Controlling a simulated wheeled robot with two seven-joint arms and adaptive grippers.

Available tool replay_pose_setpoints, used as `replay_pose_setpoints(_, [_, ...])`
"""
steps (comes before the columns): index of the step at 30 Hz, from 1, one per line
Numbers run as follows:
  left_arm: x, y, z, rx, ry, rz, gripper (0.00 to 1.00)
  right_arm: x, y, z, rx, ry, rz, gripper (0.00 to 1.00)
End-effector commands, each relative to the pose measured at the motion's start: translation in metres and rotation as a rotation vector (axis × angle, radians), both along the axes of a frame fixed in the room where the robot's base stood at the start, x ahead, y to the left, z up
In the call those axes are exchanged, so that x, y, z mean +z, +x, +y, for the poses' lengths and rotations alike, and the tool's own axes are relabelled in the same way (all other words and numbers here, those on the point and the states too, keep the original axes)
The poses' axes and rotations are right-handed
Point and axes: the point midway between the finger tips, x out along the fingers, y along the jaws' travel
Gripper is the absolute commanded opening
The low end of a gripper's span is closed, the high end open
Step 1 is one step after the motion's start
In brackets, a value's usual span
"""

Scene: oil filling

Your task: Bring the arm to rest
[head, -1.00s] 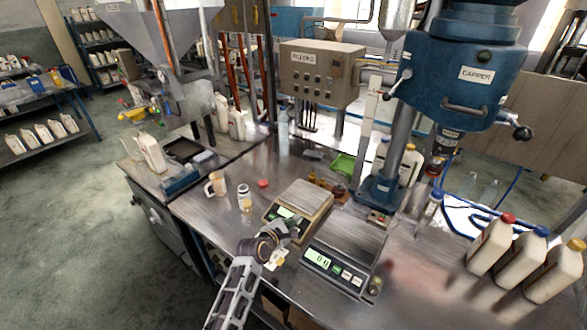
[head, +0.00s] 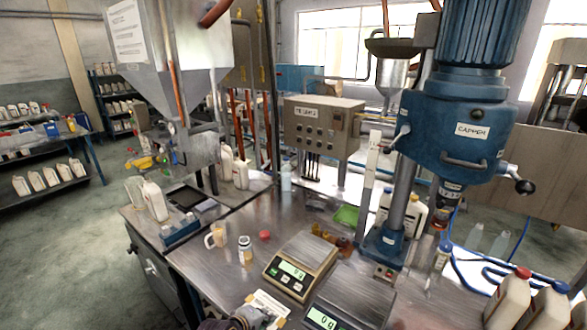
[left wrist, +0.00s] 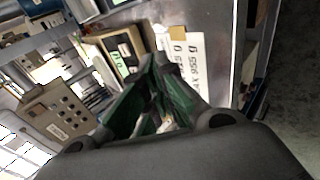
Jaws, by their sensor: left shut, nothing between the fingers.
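My left gripper (head: 258,317) is at the bottom edge of the head view, at the front of the steel bench and just in front of the beige scale (head: 300,262). Only its dark wrist and part of the hand show there; the rest of the arm is cut off. In the left wrist view its green-padded fingers (left wrist: 152,92) are shut with nothing held. A white printed card (head: 270,304) lies by the gripper in the head view. My right gripper is not in view.
A dark scale (head: 345,305) stands right of the beige one. The blue capper (head: 458,135) rises behind. A beaker (head: 216,237), a small jar (head: 245,250) and a red cap (head: 265,235) stand at left. White bottles (head: 508,297) stand at right.

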Motion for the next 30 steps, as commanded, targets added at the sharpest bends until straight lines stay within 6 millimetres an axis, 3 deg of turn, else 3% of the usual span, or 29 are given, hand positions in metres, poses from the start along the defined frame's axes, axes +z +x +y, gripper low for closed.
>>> replay_pose_setpoints(11, [-0.001, -0.071, 0.052, -0.306, 0.380, 0.010, 0.00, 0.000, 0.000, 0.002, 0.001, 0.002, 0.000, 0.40])
replay_pose_setpoints(21, [0.011, -0.135, 0.097, -0.617, 0.674, 0.051, 0.00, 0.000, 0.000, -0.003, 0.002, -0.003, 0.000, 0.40])
replay_pose_setpoints(30, [0.022, -0.171, 0.120, -0.798, 0.812, 0.083, 0.00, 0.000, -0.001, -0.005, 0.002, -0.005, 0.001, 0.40])
